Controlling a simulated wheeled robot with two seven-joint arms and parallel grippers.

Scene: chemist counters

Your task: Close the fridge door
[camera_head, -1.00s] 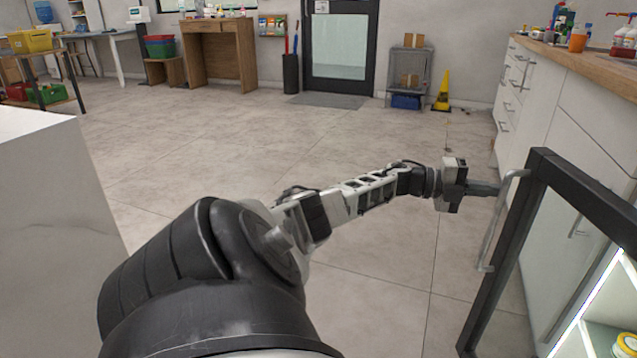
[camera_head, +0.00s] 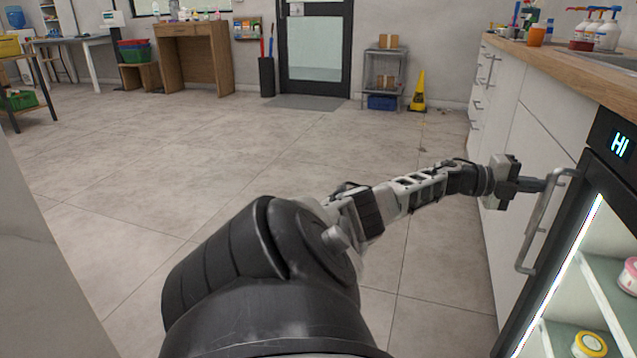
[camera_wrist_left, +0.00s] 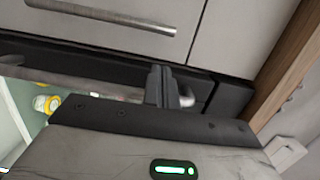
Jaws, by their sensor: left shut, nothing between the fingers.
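In the left wrist view the shut fingers (camera_wrist_left: 158,86) are beside the handle (camera_wrist_left: 90,86) and against or near the dark door frame. My right gripper is out of view.
White cabinets (camera_head: 535,130) with a wooden worktop (camera_head: 555,66) run back from the fridge. Jars, such as a yellow one (camera_head: 590,345), stand on the shelves inside. A yellow floor sign (camera_head: 418,92) stands far back. The middle floor is clear.

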